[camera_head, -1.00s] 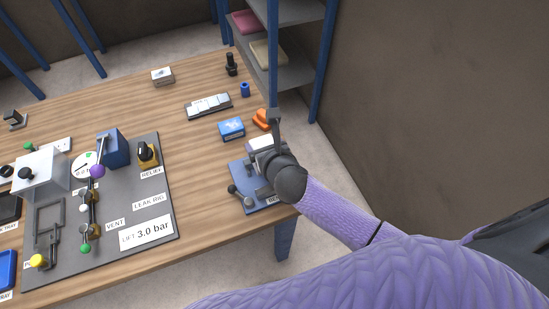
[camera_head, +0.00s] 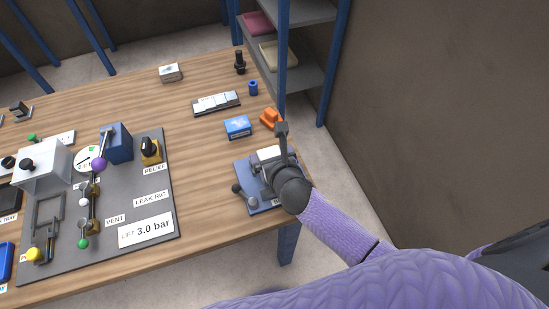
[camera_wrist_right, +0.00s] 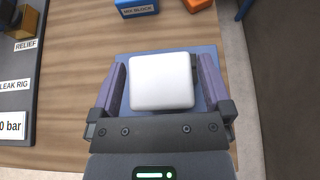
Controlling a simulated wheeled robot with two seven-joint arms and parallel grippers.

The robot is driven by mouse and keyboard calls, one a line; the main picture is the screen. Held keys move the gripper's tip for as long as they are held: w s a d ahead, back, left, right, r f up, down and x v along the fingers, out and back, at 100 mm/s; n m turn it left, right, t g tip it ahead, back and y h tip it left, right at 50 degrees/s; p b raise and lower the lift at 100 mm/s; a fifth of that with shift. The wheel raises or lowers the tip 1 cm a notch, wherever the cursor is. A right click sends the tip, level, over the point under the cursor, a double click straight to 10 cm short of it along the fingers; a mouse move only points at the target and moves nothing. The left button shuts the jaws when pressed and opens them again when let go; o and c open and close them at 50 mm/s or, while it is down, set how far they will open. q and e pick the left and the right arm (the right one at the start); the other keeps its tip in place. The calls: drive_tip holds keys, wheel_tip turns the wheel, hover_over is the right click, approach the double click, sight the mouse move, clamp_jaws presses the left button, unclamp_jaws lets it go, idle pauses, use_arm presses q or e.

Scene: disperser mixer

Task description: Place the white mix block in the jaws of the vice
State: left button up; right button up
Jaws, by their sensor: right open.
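The white mix block (camera_wrist_right: 160,82) is a rounded white block, seen from above in the right wrist view between the two fingers of my open right gripper (camera_wrist_right: 163,74). Small gaps show beside it. In the head view the white block (camera_head: 268,153) shows at the vice, partly covered by my right gripper (camera_head: 274,168). The vice has a blue base plate (camera_head: 245,172) with a grey handle at its left, at the table's front right corner. The blue base (camera_wrist_right: 205,52) lies below the block. The jaws are mostly hidden, so their grip on the block cannot be told. My left gripper is out of view.
A blue mix block box (camera_head: 238,127) and an orange object (camera_head: 269,118) stand behind the vice. A white segmented tray (camera_head: 216,103) lies farther back. The grey leak rig panel (camera_head: 160,210) is to the left, with bare wood between. A shelf (camera_head: 305,65) stands behind the table.

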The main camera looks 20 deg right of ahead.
drive_tip(key=p+v, duration=0.3)
drive_tip(key=v, duration=0.8)
drive_tip(key=s+d+f+m+g, duration=0.2)
drive_tip(key=s+f+m+g, duration=0.15)
drive_tip(key=f+m, duration=0.4)
drive_tip(key=s+d+f+m+g, duration=0.2)
drive_tip(key=s+f+m, duration=0.3)
drive_tip(key=f+m, duration=0.3)
drive_tip(key=s+f+m+g, duration=0.2)
drive_tip(key=s+f+m, duration=0.3)
drive_tip(key=s+m, duration=0.4)
drive_tip(key=s+d+f+m+g, duration=0.1)
drive_tip(key=s+f+m+g, duration=0.2)
drive_tip(key=s+m, duration=0.6)
wheel_tip(320, 180, down, 2)
drive_tip(key=shift+s+d+f+g, duration=0.2)
drive_tip(key=shift+s+d+g, duration=0.15)
drive_tip(key=shift+s, duration=0.05)
